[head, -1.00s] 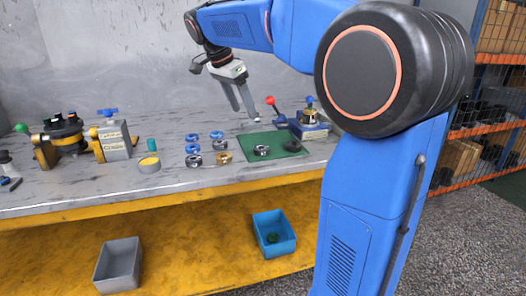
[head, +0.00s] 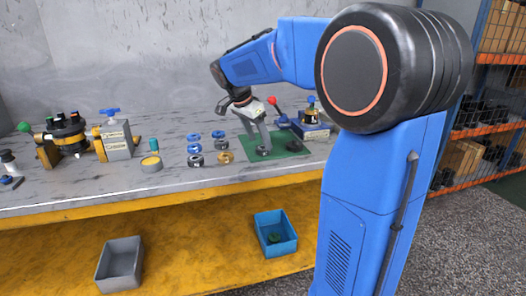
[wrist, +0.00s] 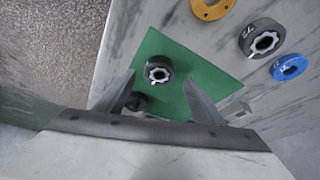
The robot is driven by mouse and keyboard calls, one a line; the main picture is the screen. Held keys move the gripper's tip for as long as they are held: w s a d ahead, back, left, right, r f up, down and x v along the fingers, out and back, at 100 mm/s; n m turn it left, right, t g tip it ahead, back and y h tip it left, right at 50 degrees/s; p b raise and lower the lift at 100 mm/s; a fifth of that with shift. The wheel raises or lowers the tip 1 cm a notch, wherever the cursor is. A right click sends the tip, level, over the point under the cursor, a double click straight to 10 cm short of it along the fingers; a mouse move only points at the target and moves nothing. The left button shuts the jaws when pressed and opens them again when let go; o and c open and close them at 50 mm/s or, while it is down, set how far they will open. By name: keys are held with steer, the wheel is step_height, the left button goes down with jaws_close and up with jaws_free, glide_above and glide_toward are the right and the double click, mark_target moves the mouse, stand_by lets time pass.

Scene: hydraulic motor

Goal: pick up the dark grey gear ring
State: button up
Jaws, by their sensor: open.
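A dark grey gear ring (head: 264,152) with a toothed bright centre lies flat on the green mat (head: 247,157). It also shows in the wrist view (wrist: 168,70). My gripper (head: 258,147) is open, pointing down over the mat. In the wrist view, my fingertips (wrist: 160,80) are on either side of the ring's lower part, with nothing held. Their height above the mat is hard to tell. A second dark round part (head: 294,147) lies at the mat's right, partly hidden by a finger in the wrist view. Another dark grey ring (wrist: 261,38) lies off the mat.
A brass ring (head: 225,157) and several blue rings (head: 193,137) lie left of the mat. A red-knobbed lever (head: 272,101) and a blue-based fixture (head: 310,129) stand behind it. A pump assembly (head: 68,137) stands far left. Bins (head: 118,281) sit on the lower shelf.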

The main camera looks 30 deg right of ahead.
steer(key=shift+x, duration=1.5)
steer(key=c, duration=1.4)
steer(key=shift+r, duration=0.15)
step_height(320, 180, up, 10)
steer(key=shift+f, duration=0.1)
steer(key=shift+r, duration=0.8)
